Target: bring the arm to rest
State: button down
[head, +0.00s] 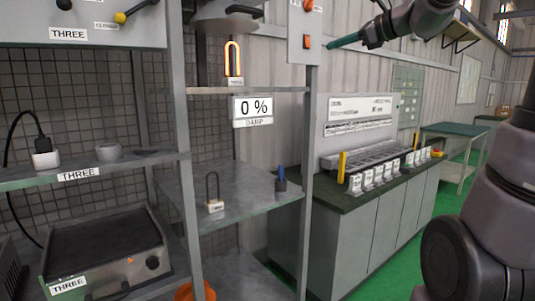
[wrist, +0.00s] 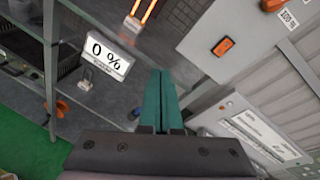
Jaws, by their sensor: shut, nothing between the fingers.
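My gripper (head: 333,45) is in the upper right of the head view, its green fingers pointing left toward the grey switch box (head: 297,32). The fingers also show in the wrist view (wrist: 160,88), pressed together and empty. They look apart from the box's orange rocker switch (head: 306,42), which also shows in the wrist view (wrist: 222,46). On the upper shelf a heating element (head: 234,62) glows orange. A sign (head: 253,107) below it reads 0 %.
A second, dark element (head: 214,195) and a blue-handled item (head: 281,180) stand on the lower shelf. The rack post (head: 307,170) rises beside them. A counter (head: 385,185) with several labelled pieces stands to the right. Green floor shows beyond it.

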jog(key=s+d+f+n+g+h, duration=0.2)
jog(key=s+f+n+h, duration=0.2)
jog(key=s+f+n, duration=0.4)
jog(key=s+d+f+n+g+h, duration=0.2)
jog(key=s+f+n+h, duration=0.2)
jog(key=s+f+n, duration=0.5)
jog(key=s+f, duration=0.2)
jog(key=s, duration=0.3)
jog(key=shift+s+d+n+h, duration=0.15)
jog(key=shift+s+n+h, duration=0.15)
jog(key=shift+s+h, duration=0.1)
